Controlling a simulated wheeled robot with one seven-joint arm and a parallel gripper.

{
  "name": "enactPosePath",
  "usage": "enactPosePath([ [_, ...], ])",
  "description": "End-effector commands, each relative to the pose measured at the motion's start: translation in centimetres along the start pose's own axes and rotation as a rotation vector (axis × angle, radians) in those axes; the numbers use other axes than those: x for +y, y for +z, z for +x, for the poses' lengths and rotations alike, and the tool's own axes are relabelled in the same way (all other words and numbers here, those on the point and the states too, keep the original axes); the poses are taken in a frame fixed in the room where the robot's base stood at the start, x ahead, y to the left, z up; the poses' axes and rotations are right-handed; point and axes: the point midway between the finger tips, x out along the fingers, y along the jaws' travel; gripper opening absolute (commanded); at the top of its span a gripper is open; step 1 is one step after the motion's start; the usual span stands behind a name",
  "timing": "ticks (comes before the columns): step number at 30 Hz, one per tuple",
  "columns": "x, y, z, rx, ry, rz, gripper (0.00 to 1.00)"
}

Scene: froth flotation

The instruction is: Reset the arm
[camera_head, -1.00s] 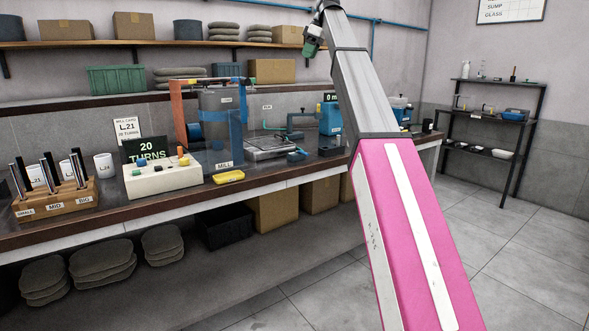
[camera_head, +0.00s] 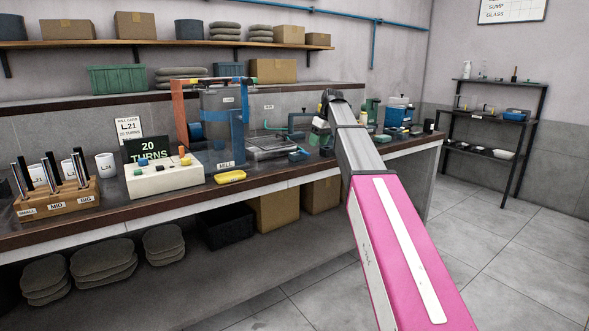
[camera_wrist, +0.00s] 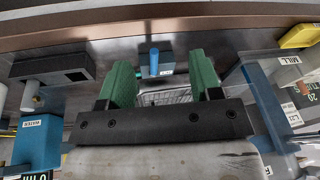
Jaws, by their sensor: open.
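My arm reaches over the bench in the head view, with my gripper (camera_head: 319,133) low above the bench top, right of the grey screen tray (camera_head: 270,146). In the wrist view my gripper (camera_wrist: 163,85) shows two green fingers spread wide apart, with nothing held between them. A small blue block (camera_wrist: 154,62) and part of a metal mesh (camera_wrist: 168,97) show below, between the fingers. In the head view the fingertips are small and partly hidden by my own arm.
The mill (camera_head: 222,120) with its orange post stands left of my gripper. A yellow block (camera_head: 230,176) lies near the bench's front edge. A wooden rack (camera_head: 57,197) and the turns display (camera_head: 147,150) stand further left. A black shelf (camera_head: 493,115) stands at right; the floor before it is clear.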

Motion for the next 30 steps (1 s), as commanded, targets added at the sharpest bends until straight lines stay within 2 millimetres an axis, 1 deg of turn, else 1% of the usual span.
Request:
enactPosePath([
  [1,-0.5,2.2,2.8,-0.012,0.002,0.039,0.58],
  [3,-0.6,4.3,5.9,-0.025,0.012,0.092,0.58],
  [5,-0.7,6.2,8.4,-0.034,0.02,0.137,0.58],
  [6,-0.9,7.5,10.1,-0.042,0.026,0.167,0.58],
  [8,-1.2,9.4,12.5,-0.053,0.035,0.21,0.58],
  [9,-1.4,10.7,14.1,-0.059,0.041,0.24,0.58],
  [11,-1.8,12.7,16.3,-0.07,0.051,0.283,0.58],
  [12,-2.2,14.1,17.7,-0.076,0.058,0.311,0.58],
  [14,-2.7,16.1,19.8,-0.086,0.069,0.353,0.58],
  [15,-3.1,17.5,21.1,-0.094,0.076,0.38,0.58],
  [17,-3.8,19.6,23.0,-0.103,0.086,0.42,0.58],
  [18,-4.3,20.9,24.2,-0.109,0.094,0.446,0.58],
  [20,-5.0,23.1,25.9,-0.12,0.106,0.484,0.58],
  [21,-5.6,24.4,27.0,-0.125,0.114,0.51,0.58],
  [23,-6.5,26.6,28.6,-0.135,0.126,0.547,0.58],
  [24,-7.1,28.0,29.6,-0.142,0.134,0.572,0.58],
  [26,-8.1,30.1,30.9,-0.15,0.146,0.609,0.58],
  [27,-8.8,31.5,31.8,-0.156,0.155,0.633,0.58],
  [30,-10.5,34.9,33.7,-0.169,0.176,0.689,0.58],
])
